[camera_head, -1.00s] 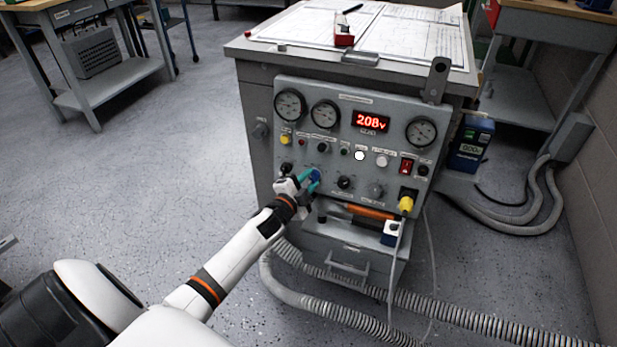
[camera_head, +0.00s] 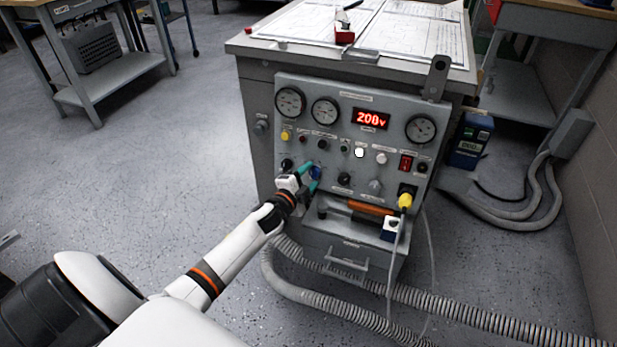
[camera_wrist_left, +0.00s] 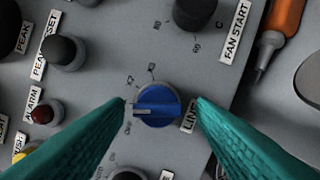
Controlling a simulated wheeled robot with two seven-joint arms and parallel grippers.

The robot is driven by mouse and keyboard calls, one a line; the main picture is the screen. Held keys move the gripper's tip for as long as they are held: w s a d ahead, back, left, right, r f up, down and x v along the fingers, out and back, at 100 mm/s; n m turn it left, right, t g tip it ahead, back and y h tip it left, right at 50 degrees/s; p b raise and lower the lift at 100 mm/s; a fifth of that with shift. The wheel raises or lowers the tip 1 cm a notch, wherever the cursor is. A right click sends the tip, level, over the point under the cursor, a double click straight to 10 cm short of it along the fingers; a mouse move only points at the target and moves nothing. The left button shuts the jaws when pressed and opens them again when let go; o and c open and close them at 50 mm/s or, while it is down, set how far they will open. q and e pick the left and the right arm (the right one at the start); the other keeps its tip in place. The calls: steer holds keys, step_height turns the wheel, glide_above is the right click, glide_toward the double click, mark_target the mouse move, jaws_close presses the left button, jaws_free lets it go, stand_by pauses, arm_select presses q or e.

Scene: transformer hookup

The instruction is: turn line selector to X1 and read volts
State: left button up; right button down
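The line selector is a blue round knob (camera_head: 314,173) low on the grey panel; it also shows in the left wrist view (camera_wrist_left: 158,106). Its pale pointer mark points left in the wrist view; the small position marks around it are too blurred to read surely. My left gripper (camera_head: 308,178), with teal fingers, is open around the knob. In the wrist view its fingertips (camera_wrist_left: 163,102) lie on either side of the knob, with a gap showing on the right. The red volt display (camera_head: 370,118) is lit and reads 208 or 200 v. My right gripper is out of view.
Round gauges (camera_head: 325,111) and other knobs (camera_head: 344,179) crowd the panel near the selector. Below it, an orange-handled tool (camera_head: 371,208) lies on a shelf, with a yellow plug (camera_head: 405,201) at right. Grey hoses (camera_head: 330,309) cross the floor.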

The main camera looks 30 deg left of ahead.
arm_select(q)
steer(key=s+r+p, duration=0.1)
steer(key=s+p, duration=0.1)
steer(key=s, duration=1)
steer(key=shift+d+r+p, duration=0.15)
steer(key=shift+d+p, duration=0.15)
steer(key=shift+p, duration=0.05)
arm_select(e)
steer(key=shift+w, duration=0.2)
